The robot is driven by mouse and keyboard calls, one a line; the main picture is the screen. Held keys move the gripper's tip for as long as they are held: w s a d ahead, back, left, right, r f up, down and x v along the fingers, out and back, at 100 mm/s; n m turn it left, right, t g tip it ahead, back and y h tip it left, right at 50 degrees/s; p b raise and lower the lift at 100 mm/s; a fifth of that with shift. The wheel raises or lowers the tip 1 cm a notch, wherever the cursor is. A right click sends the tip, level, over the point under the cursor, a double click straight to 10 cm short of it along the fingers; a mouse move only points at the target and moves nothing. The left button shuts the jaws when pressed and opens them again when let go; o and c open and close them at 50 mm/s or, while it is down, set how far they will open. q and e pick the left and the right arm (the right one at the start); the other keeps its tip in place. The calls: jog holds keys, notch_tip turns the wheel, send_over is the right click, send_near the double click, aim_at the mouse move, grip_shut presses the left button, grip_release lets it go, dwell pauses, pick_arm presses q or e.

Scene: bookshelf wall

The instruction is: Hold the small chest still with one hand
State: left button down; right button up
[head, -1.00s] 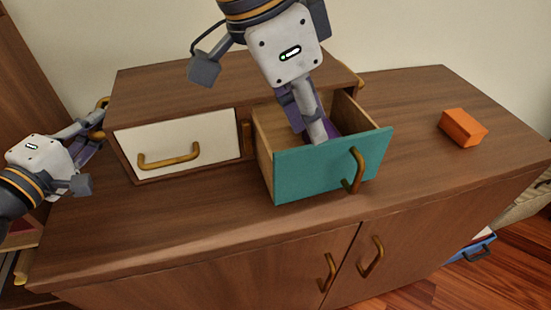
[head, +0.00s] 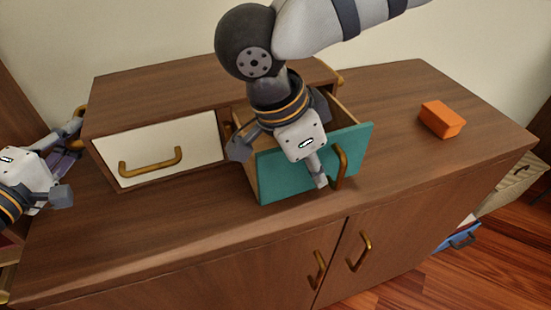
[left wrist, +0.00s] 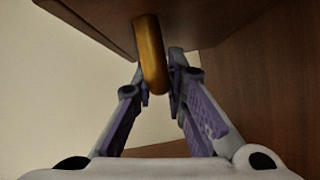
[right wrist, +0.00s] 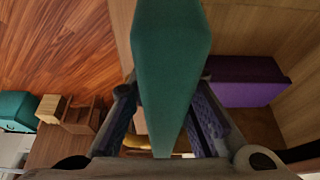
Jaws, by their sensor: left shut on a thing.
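The small brown chest (head: 150,95) stands on a wide wooden cabinet, with a closed white drawer (head: 190,140) and a pulled-out teal drawer (head: 285,178). My left gripper (head: 76,128) is shut on the golden side handle (left wrist: 150,55) at the chest's left end. My right gripper (head: 325,160) is over the teal drawer's front. In the right wrist view its open fingers (right wrist: 165,100) straddle the teal panel (right wrist: 170,60); whether they touch it is unclear. A purple block (right wrist: 240,80) lies inside the drawer; the right arm hides it in the head view.
An orange block (head: 441,119) lies on the cabinet top (head: 400,95), right of the chest. The cabinet top is otherwise clear there. Two door handles (head: 360,250) stick out of the cabinet front. A blue drawer-like thing (head: 458,235) stands low at the right.

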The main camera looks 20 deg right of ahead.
jog(key=shift+f, duration=0.15)
jog(key=shift+c, duration=0.3)
grip_shut()
jog(key=shift+w, duration=0.2)
jog(key=shift+w+a, duration=0.15)
jog(key=shift+w, duration=2)
jog(key=shift+w+a, duration=0.1)
jog(key=shift+w, duration=2)
jog(key=shift+o, duration=2.4)
grip_release()
jog(key=shift+a, duration=0.1)
jog(key=v, duration=1.2)
